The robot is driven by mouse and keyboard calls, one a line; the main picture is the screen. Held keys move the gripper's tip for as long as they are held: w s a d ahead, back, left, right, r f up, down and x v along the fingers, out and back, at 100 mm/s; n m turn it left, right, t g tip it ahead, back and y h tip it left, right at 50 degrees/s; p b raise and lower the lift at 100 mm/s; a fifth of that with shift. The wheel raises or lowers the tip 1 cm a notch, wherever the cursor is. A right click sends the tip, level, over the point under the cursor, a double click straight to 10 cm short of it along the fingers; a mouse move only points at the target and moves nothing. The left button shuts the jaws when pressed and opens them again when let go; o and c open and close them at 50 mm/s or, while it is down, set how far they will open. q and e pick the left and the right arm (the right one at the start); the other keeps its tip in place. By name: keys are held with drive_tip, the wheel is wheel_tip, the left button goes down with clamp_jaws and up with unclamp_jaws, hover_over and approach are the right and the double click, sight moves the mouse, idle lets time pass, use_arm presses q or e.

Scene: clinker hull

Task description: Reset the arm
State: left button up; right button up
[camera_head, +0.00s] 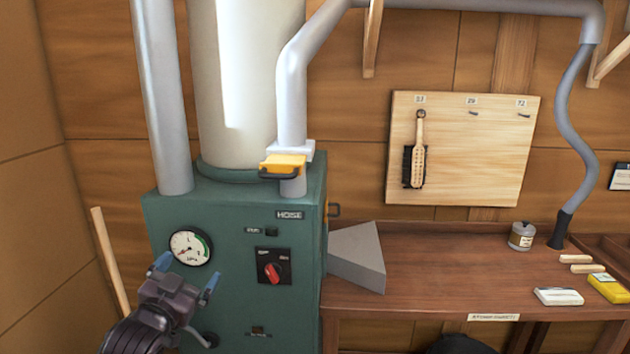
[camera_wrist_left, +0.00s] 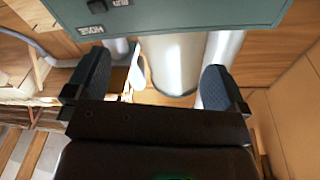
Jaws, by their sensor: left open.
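My left gripper (camera_head: 186,278) is at the lower left of the head view, in front of the green machine cabinet (camera_head: 225,320). Its two blue-tipped fingers are spread apart with nothing between them. In the left wrist view the two dark finger pads of the left gripper (camera_wrist_left: 158,88) stand wide apart, and the cabinet (camera_wrist_left: 200,12) shows upside down beyond them. The gauge (camera_head: 191,247) is just above the gripper, and the red rotary switch (camera_head: 272,272) is to its right. I cannot tell whether the gripper touches the cabinet. My right gripper is not in view.
A wooden workbench (camera_head: 430,285) stands right of the cabinet, with a grey wedge-shaped chute (camera_head: 358,255), a jar (camera_head: 522,236), a white block (camera_head: 558,297) and a yellow block (camera_head: 608,288). A brush (camera_head: 416,160) hangs on a board (camera_head: 480,150). A wooden stick (camera_head: 108,262) leans at the left.

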use_arm(q)
drive_tip(key=s+a+f+n+g+y, duration=0.1)
drive_tip(key=s+f+n+g, duration=0.1)
drive_tip(key=s+f, duration=1.2)
drive_tip(key=s+a+f+n+g+y, duration=0.2)
drive_tip(key=s+f+g, duration=0.3)
drive_tip(key=s+f, duration=1)
drive_tip(key=shift+f+n+g+y, duration=0.3)
drive_tip(key=shift+f+n, duration=0.2)
drive_tip(key=shift+f, duration=0.2)
